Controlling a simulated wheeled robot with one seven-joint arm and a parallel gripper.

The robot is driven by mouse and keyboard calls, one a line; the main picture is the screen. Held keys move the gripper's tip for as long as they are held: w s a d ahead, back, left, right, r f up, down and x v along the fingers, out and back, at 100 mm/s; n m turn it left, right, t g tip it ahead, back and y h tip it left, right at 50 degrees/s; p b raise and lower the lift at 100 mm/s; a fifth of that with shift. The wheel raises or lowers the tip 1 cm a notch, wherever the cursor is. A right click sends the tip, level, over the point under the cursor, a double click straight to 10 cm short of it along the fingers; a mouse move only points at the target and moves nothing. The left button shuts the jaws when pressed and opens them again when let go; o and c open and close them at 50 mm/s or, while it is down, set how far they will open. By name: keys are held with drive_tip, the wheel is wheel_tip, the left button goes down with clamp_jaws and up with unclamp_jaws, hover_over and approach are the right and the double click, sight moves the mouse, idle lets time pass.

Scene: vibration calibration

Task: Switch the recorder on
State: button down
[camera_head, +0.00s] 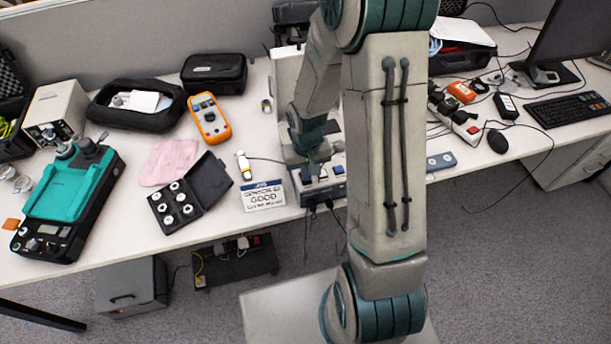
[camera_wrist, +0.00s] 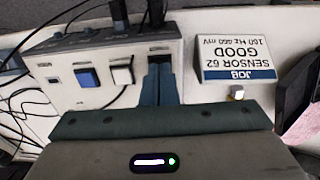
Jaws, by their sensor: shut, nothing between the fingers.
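The recorder, a light grey box (camera_head: 326,192), stands at the front edge of the desk, partly hidden behind my arm. In the wrist view its front panel (camera_wrist: 60,93) carries a blue switch (camera_wrist: 87,77) and a white switch (camera_wrist: 122,71). Dark plugs stand in its far side at the top of that view. My gripper (camera_wrist: 160,72) is shut and empty, its fingertips at the panel's right end, just right of the white switch. I cannot tell whether they touch the panel. In the head view my gripper (camera_head: 313,166) is over the recorder.
A card reading "SENSOR 62 GOOD" (camera_head: 263,196) stands left of the recorder, with a small white-and-yellow sensor (camera_head: 244,165) behind it. A black case of round parts (camera_head: 174,207), an orange meter (camera_head: 209,119) and a teal device (camera_head: 68,190) lie farther left. Cables hang below the recorder.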

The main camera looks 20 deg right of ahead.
drive_tip(key=shift+f, duration=0.3)
drive_tip(key=shift+r, duration=0.1)
drive_tip(key=shift+r+p, duration=2.3)
drive_tip(key=shift+r, duration=1.15)
drive_tip(key=s+r+t, duration=0.2)
drive_tip(key=s+r, duration=0.5)
drive_tip(key=r, duration=0.4)
drive_tip(key=s+r+t, duration=0.1)
drive_tip(key=s+r, duration=0.6)
drive_tip(key=r, duration=0.5)
drive_tip(key=shift+s+t, duration=0.2)
drive_tip(key=shift+t, duration=0.2)
drive_tip(key=shift+r, duration=0.1)
